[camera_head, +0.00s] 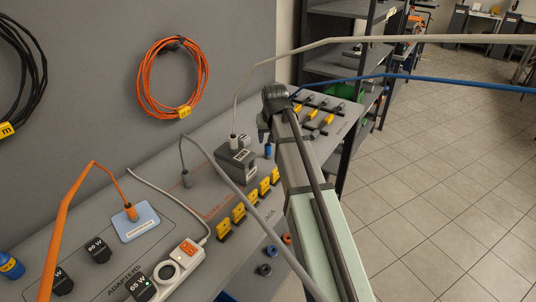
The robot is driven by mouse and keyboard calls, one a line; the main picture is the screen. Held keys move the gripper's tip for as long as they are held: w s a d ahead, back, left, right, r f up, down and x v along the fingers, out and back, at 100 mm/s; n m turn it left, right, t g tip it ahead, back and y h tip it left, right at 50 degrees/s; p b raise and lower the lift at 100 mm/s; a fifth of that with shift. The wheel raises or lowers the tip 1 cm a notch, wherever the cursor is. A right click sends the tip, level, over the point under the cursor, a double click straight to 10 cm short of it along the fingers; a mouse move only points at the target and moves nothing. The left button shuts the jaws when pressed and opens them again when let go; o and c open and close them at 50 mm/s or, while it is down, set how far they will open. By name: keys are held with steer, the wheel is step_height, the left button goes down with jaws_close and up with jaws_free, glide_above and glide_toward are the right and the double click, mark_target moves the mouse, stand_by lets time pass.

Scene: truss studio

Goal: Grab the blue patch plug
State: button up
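A small blue plug (268,151) stands upright on the grey sloping panel, just right of a dark grey box (238,165). A blue cable (420,80) comes in from the right and passes behind the end of my arm; its join to the plug is hidden. My arm reaches up from the bottom right, its dark wrist above the plug. Of my gripper (264,129) only a small grey-green part shows, just above the plug. Its fingertips are not clearly visible, so I cannot tell whether they touch the plug or are open.
A pale cable plug (234,143) stands on the dark box. A grey plug (187,179) and an orange plug (131,212) stand to the left, their cables arching over the panel. Yellow clips (238,213) line the panel's front. The tiled floor (450,210) at right is clear.

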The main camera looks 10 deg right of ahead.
mark_target(268, 145)
steer(key=shift+a+x, duration=0.2)
steer(key=shift+x, duration=4.1)
steer(key=shift+s, duration=0.1)
steer(key=c, duration=1)
steer(key=shift+r, duration=0.1)
steer(key=shift+c, duration=0.2)
